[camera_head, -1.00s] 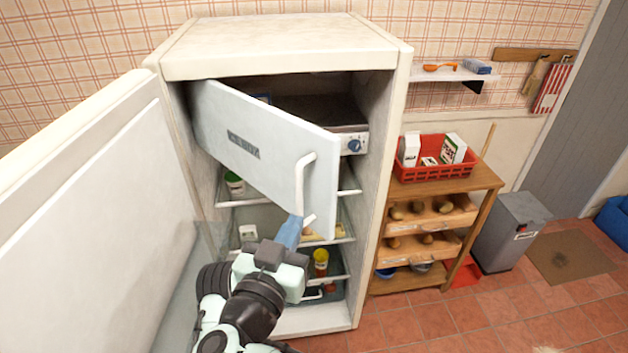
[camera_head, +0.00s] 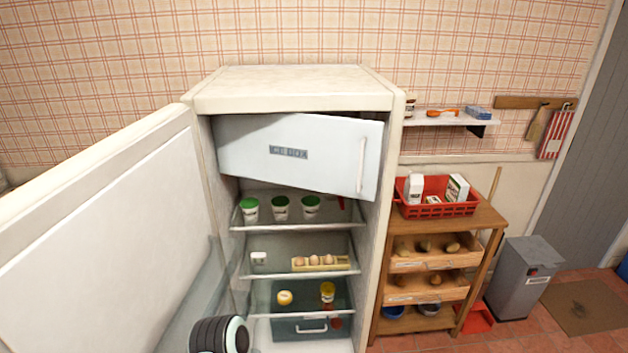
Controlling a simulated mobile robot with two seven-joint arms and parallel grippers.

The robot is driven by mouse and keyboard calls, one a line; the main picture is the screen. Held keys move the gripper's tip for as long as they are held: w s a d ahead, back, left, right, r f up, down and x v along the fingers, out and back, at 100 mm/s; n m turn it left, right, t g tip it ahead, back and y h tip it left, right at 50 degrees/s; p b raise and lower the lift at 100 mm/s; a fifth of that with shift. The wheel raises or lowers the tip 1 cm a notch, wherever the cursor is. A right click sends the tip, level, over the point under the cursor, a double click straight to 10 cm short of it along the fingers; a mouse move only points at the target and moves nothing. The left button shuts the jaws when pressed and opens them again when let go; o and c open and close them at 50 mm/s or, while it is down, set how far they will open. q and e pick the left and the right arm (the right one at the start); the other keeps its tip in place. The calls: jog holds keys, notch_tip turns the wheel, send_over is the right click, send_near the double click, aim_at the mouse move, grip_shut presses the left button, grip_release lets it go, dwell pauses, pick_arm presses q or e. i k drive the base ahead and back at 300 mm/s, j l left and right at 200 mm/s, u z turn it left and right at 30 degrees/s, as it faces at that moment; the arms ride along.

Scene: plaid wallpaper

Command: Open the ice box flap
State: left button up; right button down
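The ice box flap (camera_head: 265,172) is a white panel marked "ICE BOX" at the top of the open fridge (camera_head: 290,92). It stands slightly ajar, its right side a little out from the compartment. A dark gap shows above it, and most of the inside is hidden. Its white vertical handle (camera_head: 361,165) is near the right edge, with nothing touching it. Neither gripper is in view. Only a dark ribbed part of my arm shows at the bottom, in front of the fridge.
The large fridge door (camera_head: 110,225) stands open on the left. Shelves below the flap hold green-lidded tubs (camera_head: 280,208), eggs (camera_head: 314,261) and jars. On the right are a wooden rack (camera_head: 487,219) with a red basket (camera_head: 410,208), and a grey bin (camera_head: 520,280).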

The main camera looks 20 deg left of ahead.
aim_at(328, 154)
jog(key=i+l+u, duration=0.2)
jog(key=u, duration=0.25)
jog(key=i+l+u, duration=0.25)
jog(key=u, duration=0.25)
jog(key=i+l+u, duration=0.15)
jog(key=u, duration=0.35)
jog(key=l+u, duration=0.45)
